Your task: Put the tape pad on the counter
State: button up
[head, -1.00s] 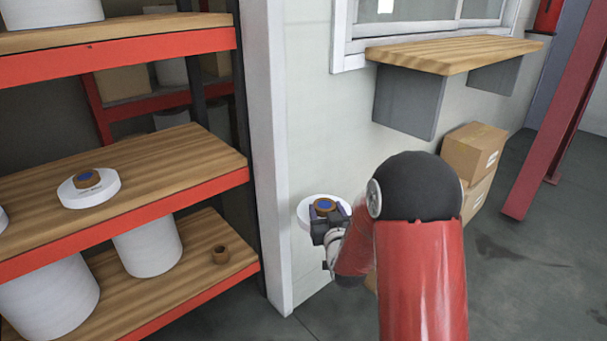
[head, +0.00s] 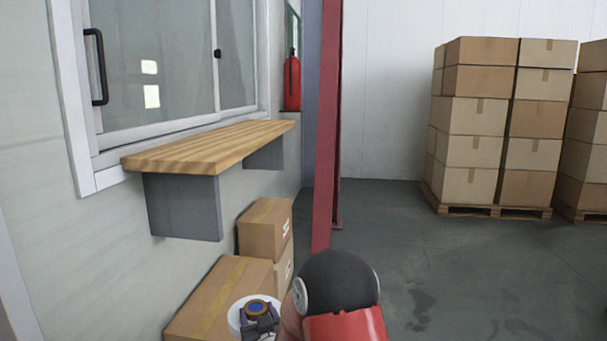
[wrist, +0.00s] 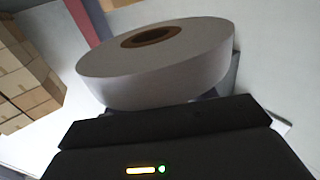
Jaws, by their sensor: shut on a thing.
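The tape pad is a white, thick disc with a brown core; in the wrist view the tape pad (wrist: 160,75) fills the upper middle, just beyond my gripper's dark body. In the head view the tape pad (head: 236,318) is at the bottom, partly covered by my gripper (head: 262,322), which is shut on it. The fingertips are mostly hidden in the wrist view. The counter (head: 210,146) is a bare wooden shelf on grey brackets under a window, above and to the left of my gripper. The tape pad is held apart from it.
Cardboard boxes (head: 215,295) stand against the wall below the counter, close to my gripper. A red post (head: 328,120) rises right of the counter. A fire extinguisher (head: 292,80) is beyond the counter's far end. Stacked boxes (head: 475,120) stand on a pallet; open floor lies before them.

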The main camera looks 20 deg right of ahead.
aim_at(218, 144)
jog(key=i+l+z, duration=0.3)
jog(key=i, duration=0.25)
jog(key=i+l+z, duration=0.25)
jog(key=i, duration=0.3)
jog(key=i+z, duration=0.3)
jog(key=i, duration=0.25)
